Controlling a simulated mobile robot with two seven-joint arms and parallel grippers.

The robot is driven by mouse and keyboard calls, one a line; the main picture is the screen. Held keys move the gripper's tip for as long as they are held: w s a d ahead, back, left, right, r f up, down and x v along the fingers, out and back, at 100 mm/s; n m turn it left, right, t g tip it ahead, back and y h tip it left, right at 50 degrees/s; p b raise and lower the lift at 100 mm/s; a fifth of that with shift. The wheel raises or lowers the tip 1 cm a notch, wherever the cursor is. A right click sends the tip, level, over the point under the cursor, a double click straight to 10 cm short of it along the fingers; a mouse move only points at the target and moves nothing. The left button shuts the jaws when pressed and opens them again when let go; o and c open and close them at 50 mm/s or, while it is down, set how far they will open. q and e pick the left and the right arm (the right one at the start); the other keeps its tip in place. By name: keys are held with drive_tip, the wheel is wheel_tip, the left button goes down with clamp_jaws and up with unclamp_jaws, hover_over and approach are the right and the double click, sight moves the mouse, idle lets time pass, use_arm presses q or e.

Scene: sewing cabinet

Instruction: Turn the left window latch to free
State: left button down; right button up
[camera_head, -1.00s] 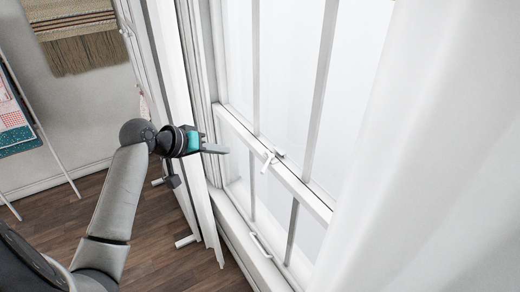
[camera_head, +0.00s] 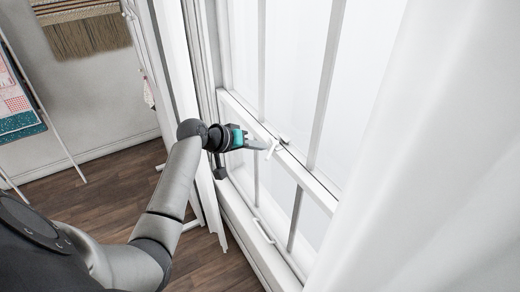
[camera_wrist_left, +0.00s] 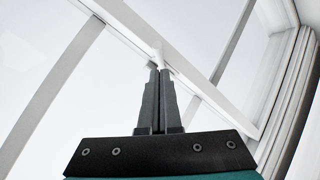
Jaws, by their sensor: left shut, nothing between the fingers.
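The white window latch (camera_head: 272,148) sits on the middle rail of the sash window. Its small lever sticks out toward the room. My left gripper (camera_head: 262,145) is shut and empty, with its fingertips right beside the lever. In the left wrist view the shut fingers of my left gripper (camera_wrist_left: 156,72) point at the rail, and the white latch lever (camera_wrist_left: 158,50) shows just beyond the tips. I cannot tell whether they touch. My right gripper is not in view.
The white window rail (camera_head: 310,183) runs diagonally down to the right. A handle (camera_head: 263,231) is on the lower sash rail. White curtains hang on the left (camera_head: 180,90) and right (camera_head: 430,150). A ladder rack with quilts (camera_head: 22,105) stands at the far left.

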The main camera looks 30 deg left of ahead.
use_arm(q)
drive_tip(key=shift+d+f, duration=0.35)
drive_tip(key=shift+f, duration=0.25)
drive_tip(key=shift+d, duration=0.1)
